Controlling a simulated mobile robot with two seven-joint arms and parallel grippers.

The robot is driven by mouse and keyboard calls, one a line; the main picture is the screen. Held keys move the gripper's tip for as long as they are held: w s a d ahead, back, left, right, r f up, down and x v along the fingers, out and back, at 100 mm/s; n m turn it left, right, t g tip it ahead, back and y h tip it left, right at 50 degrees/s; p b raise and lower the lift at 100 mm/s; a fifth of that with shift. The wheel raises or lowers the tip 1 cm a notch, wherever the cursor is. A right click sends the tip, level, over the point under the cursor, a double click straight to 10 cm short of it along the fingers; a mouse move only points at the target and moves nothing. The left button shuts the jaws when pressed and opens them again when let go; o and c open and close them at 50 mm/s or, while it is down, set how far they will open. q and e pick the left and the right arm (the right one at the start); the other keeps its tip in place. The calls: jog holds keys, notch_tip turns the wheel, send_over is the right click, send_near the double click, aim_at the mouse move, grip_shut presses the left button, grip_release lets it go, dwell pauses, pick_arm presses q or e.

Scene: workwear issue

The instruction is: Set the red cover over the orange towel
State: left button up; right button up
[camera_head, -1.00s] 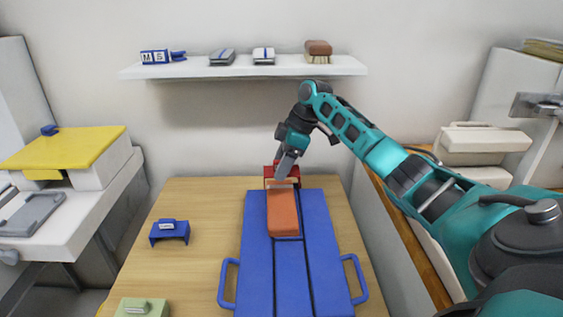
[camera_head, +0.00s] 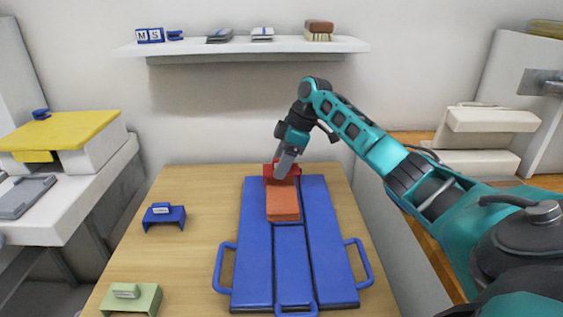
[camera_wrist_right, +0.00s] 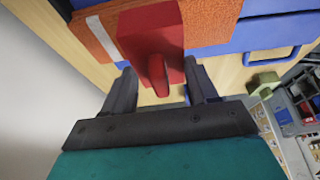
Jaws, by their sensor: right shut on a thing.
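The red cover (camera_head: 269,170) is at the back end of the blue board. My right gripper (camera_head: 284,168) is shut on its upright handle (camera_wrist_right: 157,76). The orange towel (camera_head: 283,204) lies on the middle panel of the blue board (camera_head: 257,255). In the wrist view the orange towel (camera_wrist_right: 90,36) with its white stripe shows on both sides of the red cover (camera_wrist_right: 150,32). The cover overlaps the towel's far part in view. I cannot tell whether it touches the towel. My left gripper is out of view.
A blue cover (camera_head: 164,215) and a green one (camera_head: 131,297) stand on the left of the wooden table (camera_head: 185,262). A wall shelf (camera_head: 240,47) holds several small items. A side table with a yellow-topped box (camera_head: 62,134) is at left.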

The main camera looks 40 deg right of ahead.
aim_at(281, 186)
dwell(0.4)
jog(key=shift+p, duration=0.55)
jog(key=shift+f+p, duration=0.35)
jog(key=shift+p, duration=0.05)
jog(key=shift+f, duration=1.75)
dwell(0.7)
jog(key=o, duration=1.1)
jog(key=shift+o, duration=0.3)
jog(key=shift+o, duration=0.8)
